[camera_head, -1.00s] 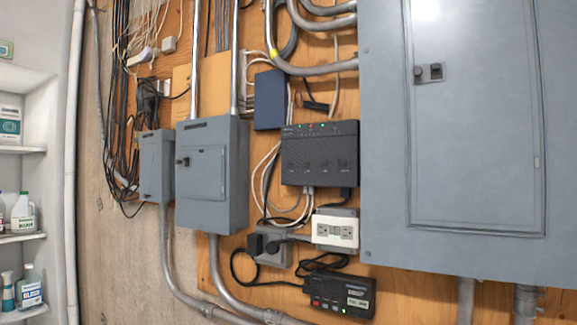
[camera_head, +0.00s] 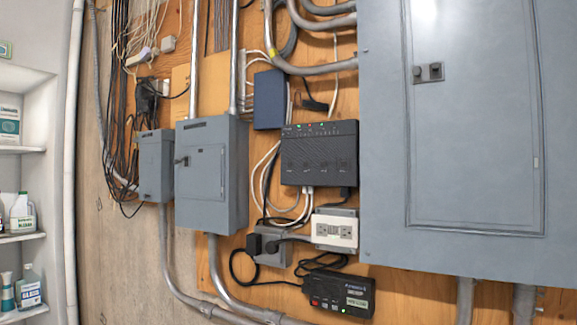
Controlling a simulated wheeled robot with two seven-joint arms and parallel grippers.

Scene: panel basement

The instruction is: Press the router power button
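A black router-like box (camera_head: 320,158) with a row of small red and green lights along its top edge is mounted on the plywood wall, with white cables below it. A smaller black device (camera_head: 340,293) with red and dark buttons (camera_head: 316,302) and a green light sits lower, below the outlet. I cannot tell from the picture which of the two carries the router power button. Neither of my grippers shows in the head view.
A large grey electrical panel (camera_head: 480,180) fills the right side. Smaller grey boxes (camera_head: 212,190) and conduits stand to the left of the router. A white outlet (camera_head: 335,230) is between the two black devices. Shelves with bottles (camera_head: 22,215) are at the far left.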

